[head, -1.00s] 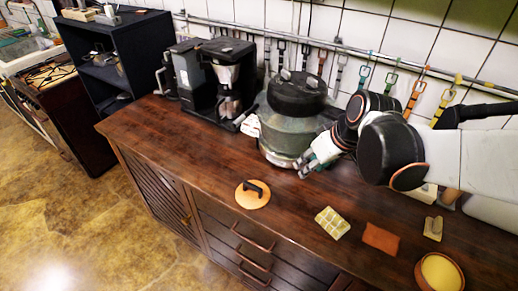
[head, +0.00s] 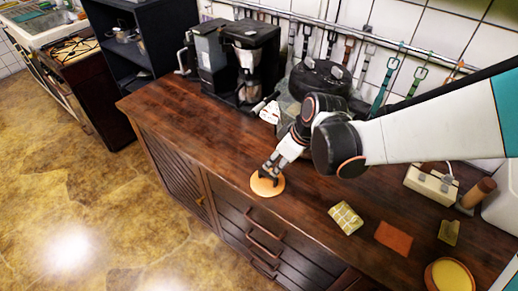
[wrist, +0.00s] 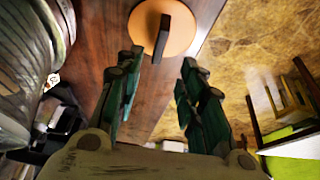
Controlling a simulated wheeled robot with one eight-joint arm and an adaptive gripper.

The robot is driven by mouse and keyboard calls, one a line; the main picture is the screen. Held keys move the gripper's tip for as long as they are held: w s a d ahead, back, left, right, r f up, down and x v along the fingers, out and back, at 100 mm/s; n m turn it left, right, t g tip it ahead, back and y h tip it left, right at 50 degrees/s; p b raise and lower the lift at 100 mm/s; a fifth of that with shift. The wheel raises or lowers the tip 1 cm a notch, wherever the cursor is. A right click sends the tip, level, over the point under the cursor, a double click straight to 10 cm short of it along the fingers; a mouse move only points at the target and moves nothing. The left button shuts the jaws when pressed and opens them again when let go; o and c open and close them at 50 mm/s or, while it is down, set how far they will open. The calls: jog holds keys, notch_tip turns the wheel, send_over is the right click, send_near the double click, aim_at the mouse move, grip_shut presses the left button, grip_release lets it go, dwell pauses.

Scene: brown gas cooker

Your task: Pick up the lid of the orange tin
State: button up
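The lid (head: 262,188) is a flat, round orange disc with a dark upright handle. It lies on the wooden counter near its front edge. In the wrist view the lid (wrist: 183,38) is at the top, with its brown handle (wrist: 163,35) pointing toward the space between my fingertips. My gripper (head: 271,170) is just above the lid and covers part of it in the head view. In the wrist view my gripper (wrist: 162,62) is open, with its two green fingers apart on either side of the handle's line. Whether the fingers touch the handle is unclear.
A large glass jar with a black lid (head: 320,80) stands behind my arm. A coffee maker (head: 250,60) is at the back. A yellow-green block (head: 346,218), a brown-orange cloth (head: 394,238) and a bowl (head: 430,274) lie to the right. Counter left of the lid is clear.

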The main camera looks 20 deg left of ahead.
aim_at(268, 174)
jog(key=b+x, duration=0.2)
jog(key=x, duration=0.3)
jog(key=shift+r, duration=0.1)
jog(key=shift+b+x, duration=1.75)
jog(key=shift+x, duration=0.85)
jog(key=shift+d, duration=0.2)
jog(key=shift+c, duration=0.2)
grip_shut()
